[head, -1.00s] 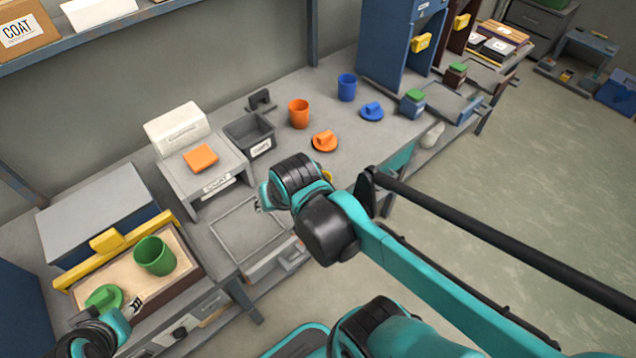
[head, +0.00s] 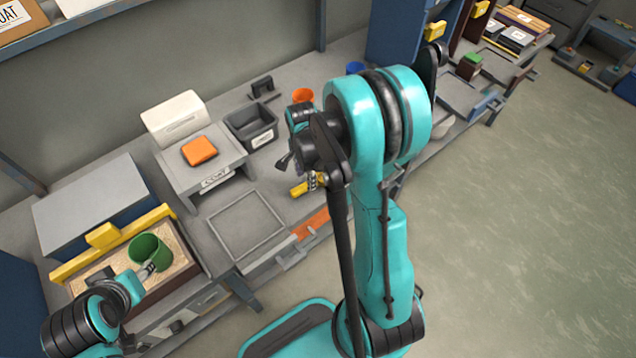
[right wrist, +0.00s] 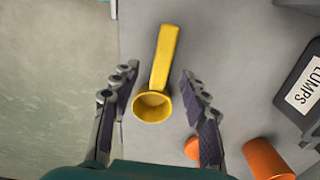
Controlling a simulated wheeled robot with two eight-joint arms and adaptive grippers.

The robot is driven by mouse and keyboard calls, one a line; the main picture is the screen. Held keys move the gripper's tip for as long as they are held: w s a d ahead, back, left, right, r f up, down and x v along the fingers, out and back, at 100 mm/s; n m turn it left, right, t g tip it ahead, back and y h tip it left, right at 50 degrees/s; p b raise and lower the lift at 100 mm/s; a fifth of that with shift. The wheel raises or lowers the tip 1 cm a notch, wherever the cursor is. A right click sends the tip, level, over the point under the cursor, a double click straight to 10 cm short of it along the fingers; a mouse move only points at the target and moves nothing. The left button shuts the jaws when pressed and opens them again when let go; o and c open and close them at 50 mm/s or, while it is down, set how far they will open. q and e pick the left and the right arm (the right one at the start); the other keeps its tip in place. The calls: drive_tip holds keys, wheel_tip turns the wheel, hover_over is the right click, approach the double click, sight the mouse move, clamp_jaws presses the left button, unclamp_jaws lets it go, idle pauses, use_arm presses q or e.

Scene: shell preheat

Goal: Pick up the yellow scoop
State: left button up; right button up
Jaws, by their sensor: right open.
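The yellow scoop (right wrist: 152,106) lies on the grey bench in the right wrist view, its bowl nearer the camera and its handle pointing away. In the head view a yellow part of the scoop (head: 299,190) shows just below my right gripper (head: 298,172). The right gripper is open and empty. In the right wrist view its two fingers (right wrist: 158,76) stand on either side of the scoop, apart from it. My left gripper (head: 150,267) is at the green cup (head: 146,248); whether its fingers are closed is too small to tell.
A dark bin (head: 251,125) labelled LUMPS stands left of the right gripper, and an orange cup (head: 303,95) behind it. A stand with an orange block (head: 199,151) is further left. The sand tray (head: 184,272) has a yellow bar along its back.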

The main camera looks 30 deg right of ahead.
sight(305, 185)
wheel_tip(305, 185, down, 5)
drive_tip(key=shift+w+a+f+b, duration=0.1)
drive_tip(key=shift+w+a+b, duration=0.05)
drive_tip(key=shift+b, duration=1.1)
use_arm(q)
wheel_tip(305, 185, down, 3)
drive_tip(key=shift+r, duration=0.2)
use_arm(e)
clamp_jaws()
use_arm(q)
drive_tip(key=shift+r, duration=0.1)
use_arm(e)
drive_tip(key=shift+r, duration=0.2)
